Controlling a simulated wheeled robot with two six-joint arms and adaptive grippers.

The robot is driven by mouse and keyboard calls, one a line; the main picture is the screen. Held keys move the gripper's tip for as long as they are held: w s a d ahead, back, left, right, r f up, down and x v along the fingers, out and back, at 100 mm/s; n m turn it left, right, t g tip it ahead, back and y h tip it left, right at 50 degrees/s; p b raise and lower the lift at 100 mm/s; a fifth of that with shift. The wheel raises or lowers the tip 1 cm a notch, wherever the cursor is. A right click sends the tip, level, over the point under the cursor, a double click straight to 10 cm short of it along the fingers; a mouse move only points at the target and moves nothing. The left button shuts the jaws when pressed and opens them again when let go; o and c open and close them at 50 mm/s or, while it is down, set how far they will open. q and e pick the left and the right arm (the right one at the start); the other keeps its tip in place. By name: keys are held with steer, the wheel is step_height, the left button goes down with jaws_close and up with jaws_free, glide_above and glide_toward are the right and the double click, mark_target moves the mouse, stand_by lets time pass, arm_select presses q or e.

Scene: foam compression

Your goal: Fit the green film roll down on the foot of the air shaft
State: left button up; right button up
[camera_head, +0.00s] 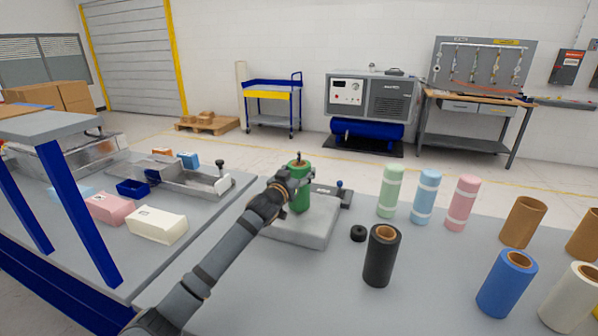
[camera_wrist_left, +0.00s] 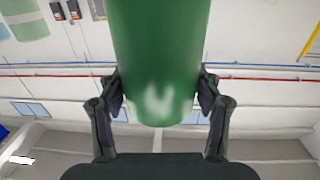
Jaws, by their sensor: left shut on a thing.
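The green film roll (camera_head: 300,203) stands upright over the grey base block (camera_head: 300,232) in the head view. The tip of the air shaft (camera_head: 298,157) shows above the roll's top, so the roll appears to be around the shaft. The shaft's foot is hidden, and I cannot tell whether the roll touches it. My left gripper (camera_head: 290,186) is shut on the roll's side. In the left wrist view the green roll (camera_wrist_left: 158,55) fills the space between the two fingers of my left gripper (camera_wrist_left: 158,88). My right gripper is not in view.
A black roll (camera_head: 382,258) and a small black ring (camera_head: 358,233) stand right of the base. Wrapped green (camera_head: 390,192), blue (camera_head: 424,198) and pink (camera_head: 461,206) rolls stand behind. A blue roll (camera_head: 507,286) and brown cores (camera_head: 522,224) are farther right. A metal tray machine (camera_head: 205,184) is left.

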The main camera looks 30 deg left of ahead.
mark_target(294, 170)
arm_select(q)
steer(key=shift+f, duration=0.4)
steer(key=o, duration=1.9)
steer(key=shift+s+d+r, duration=0.1)
steer(key=shift+s+r, duration=0.2)
steer(key=shift+s, duration=0.35)
steer(key=shift+s+d+r, duration=0.1)
steer(key=shift+s+r, duration=0.15)
steer(key=shift+s, duration=0.4)
steer(key=shift+s+d+r+b, duration=0.1)
steer(key=shift+s+r, duration=0.15)
steer(key=shift+s, duration=0.35)
steer(key=shift+s+d+r+b, duration=0.15)
steer(key=shift+s+r, duration=0.15)
steer(key=shift+s, duration=0.35)
steer(key=shift+s+r+b, duration=0.1)
steer(key=shift+s+r, duration=0.15)
steer(key=shift+s, duration=0.35)
steer(key=shift+s+d+r, duration=0.2)
steer(key=shift+s, duration=0.15)
